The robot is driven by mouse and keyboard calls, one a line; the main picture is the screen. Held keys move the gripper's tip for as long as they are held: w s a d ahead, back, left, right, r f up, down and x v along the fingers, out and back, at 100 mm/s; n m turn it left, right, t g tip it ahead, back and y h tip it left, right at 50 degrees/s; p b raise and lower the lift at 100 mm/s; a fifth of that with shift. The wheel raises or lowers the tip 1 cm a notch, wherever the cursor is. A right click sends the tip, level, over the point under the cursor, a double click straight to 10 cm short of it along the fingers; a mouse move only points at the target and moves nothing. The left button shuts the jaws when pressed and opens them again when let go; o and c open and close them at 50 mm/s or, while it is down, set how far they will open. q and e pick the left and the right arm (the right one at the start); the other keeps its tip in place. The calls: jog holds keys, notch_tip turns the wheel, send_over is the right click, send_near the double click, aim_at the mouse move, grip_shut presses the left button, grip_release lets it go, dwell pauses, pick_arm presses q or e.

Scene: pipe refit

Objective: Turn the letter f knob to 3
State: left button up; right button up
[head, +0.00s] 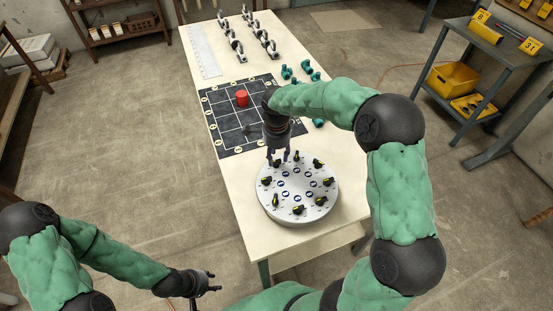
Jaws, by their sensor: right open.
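A round white panel (262,200) stands at the near end of the table. Several black knobs with yellow marks, such as the one at its near edge (298,210), form a ring on its top. Blue and white round labels lie inside the ring. The letters and numbers are too small to read, so I cannot tell which knob is f or where it points. My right gripper (280,158) is open and points down over the panel's far left edge, close to a knob there. My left gripper (214,282) is off the table at lower left; its jaws are unclear.
The table (222,182) also bears a black grid board (222,125) with a red cylinder (241,98), teal pipe parts (287,72), metal fittings (237,45) and a white strip (203,50). A dark cart (479,62) with yellow bins stands at right.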

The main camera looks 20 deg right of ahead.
aim_at(277, 161)
notch_tip(277, 161, up, 9)
dwell(0.3)
dwell(0.5)
